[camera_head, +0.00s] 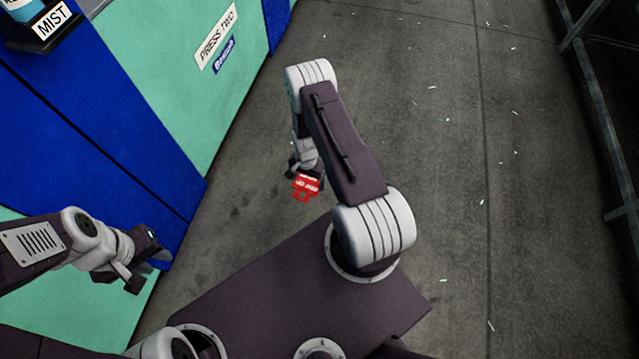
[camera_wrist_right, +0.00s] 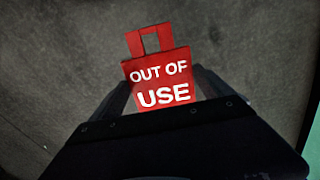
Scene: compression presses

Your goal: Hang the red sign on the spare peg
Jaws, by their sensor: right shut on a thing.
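The red sign (camera_head: 305,187) has white lettering and hangs in my right gripper (camera_head: 303,172) over the floor. In the right wrist view the sign (camera_wrist_right: 160,82) reads "OUT OF USE" and has a square loop handle at its top. The two fingers of my right gripper (camera_wrist_right: 162,92) are on either side of the sign, shut on it. My left gripper (camera_head: 146,267) is at the lower left beside the blue and green panels, with its fingers apart and nothing visible between them. No peg shows in either view.
A green press panel (camera_head: 185,60) with a "PRESS TWO" label (camera_head: 216,38) stands at the upper left, next to blue panels (camera_head: 90,120). A "MIST" holder (camera_head: 45,30) is at the top left corner. The grey floor (camera_head: 450,130) is open, with small white scraps. A metal rail (camera_head: 600,110) runs along the right.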

